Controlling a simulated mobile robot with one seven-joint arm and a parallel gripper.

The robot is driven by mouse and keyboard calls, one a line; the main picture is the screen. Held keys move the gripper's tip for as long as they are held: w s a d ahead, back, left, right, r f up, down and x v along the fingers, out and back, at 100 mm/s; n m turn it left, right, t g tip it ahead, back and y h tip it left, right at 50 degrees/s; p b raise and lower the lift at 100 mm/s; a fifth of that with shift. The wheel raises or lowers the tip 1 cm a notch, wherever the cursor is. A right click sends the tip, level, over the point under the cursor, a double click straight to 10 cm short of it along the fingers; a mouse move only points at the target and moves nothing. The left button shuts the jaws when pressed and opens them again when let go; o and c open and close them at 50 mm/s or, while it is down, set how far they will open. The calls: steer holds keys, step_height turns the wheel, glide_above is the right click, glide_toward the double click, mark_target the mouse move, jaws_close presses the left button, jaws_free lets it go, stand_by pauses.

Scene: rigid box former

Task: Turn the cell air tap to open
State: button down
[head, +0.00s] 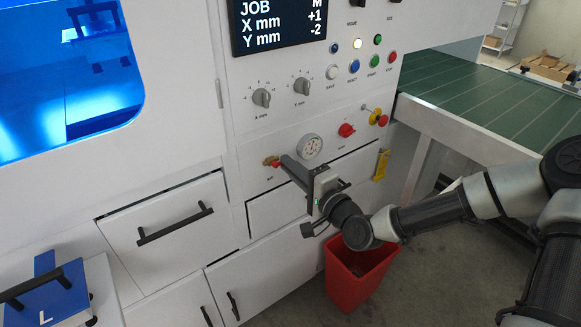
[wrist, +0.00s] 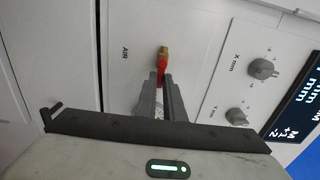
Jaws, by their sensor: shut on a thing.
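The cell air tap (head: 269,161) is a small brass fitting with a red handle, low on the white machine panel. In the wrist view the brass body (wrist: 163,51) sits beside the printed word AIR, and the red handle (wrist: 162,65) runs from it down to my fingertips. My gripper (wrist: 161,82) is shut on the red handle, one finger on each side. In the head view my gripper (head: 283,160) reaches the tap from the right, and its fingers hide part of the handle.
A round gauge (head: 309,147) and a red knob (head: 346,130) sit right of the tap. Two grey dials (head: 261,97) and a display (head: 278,22) are above. Closed drawers (head: 170,222) lie below. A red bin (head: 358,272) stands on the floor beneath my arm.

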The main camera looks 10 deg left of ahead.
steer(key=c, duration=1.9)
jaws_free()
steer(key=shift+o, duration=0.2)
steer(key=p+v, duration=0.4)
steer(key=v, duration=1.3)
steer(key=shift+s, duration=0.2)
steer(key=shift+d, duration=0.15)
